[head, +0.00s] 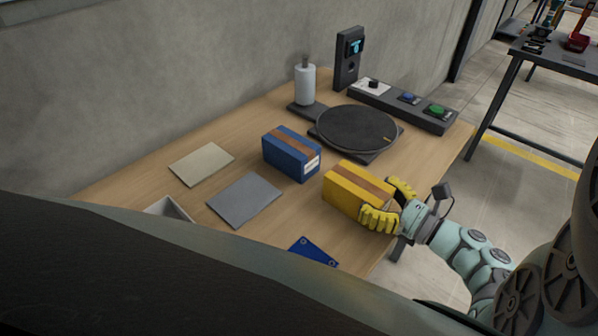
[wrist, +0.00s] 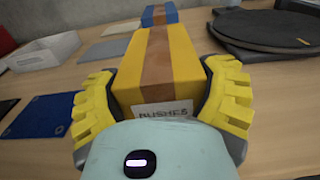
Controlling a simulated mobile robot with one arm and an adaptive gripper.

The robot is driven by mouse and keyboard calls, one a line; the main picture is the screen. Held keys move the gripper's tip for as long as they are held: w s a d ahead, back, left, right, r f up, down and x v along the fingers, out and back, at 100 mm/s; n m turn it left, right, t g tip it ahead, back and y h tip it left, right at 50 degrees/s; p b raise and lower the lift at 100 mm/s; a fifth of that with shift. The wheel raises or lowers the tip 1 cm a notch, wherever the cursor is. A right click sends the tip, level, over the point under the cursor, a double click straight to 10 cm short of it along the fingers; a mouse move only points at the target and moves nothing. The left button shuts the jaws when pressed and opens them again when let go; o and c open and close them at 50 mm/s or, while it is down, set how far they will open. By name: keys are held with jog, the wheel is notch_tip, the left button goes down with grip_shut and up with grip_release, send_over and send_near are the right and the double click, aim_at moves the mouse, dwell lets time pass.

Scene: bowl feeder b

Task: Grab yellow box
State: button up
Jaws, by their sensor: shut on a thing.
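The yellow box (head: 346,190) with a brown tape strip stands near the table's right front edge in the head view. It also fills the middle of the wrist view (wrist: 183,62), with a white label reading "BUSHES" on its near end. My gripper (head: 383,203) has one yellow finger on each side of the box's near end. In the wrist view both fingers (wrist: 165,105) are closed against its sides. The box appears to rest on the table; its underside is hidden.
A blue box (head: 285,155) stands behind the yellow one, near a dark round turntable (head: 355,128). A grey mat (head: 244,199), a beige mat (head: 201,164), a blue plate (head: 314,251) and a white tray (head: 170,209) lie left. A button panel (head: 405,104) lines the back.

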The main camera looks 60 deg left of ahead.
jog(key=shift+r, duration=0.3)
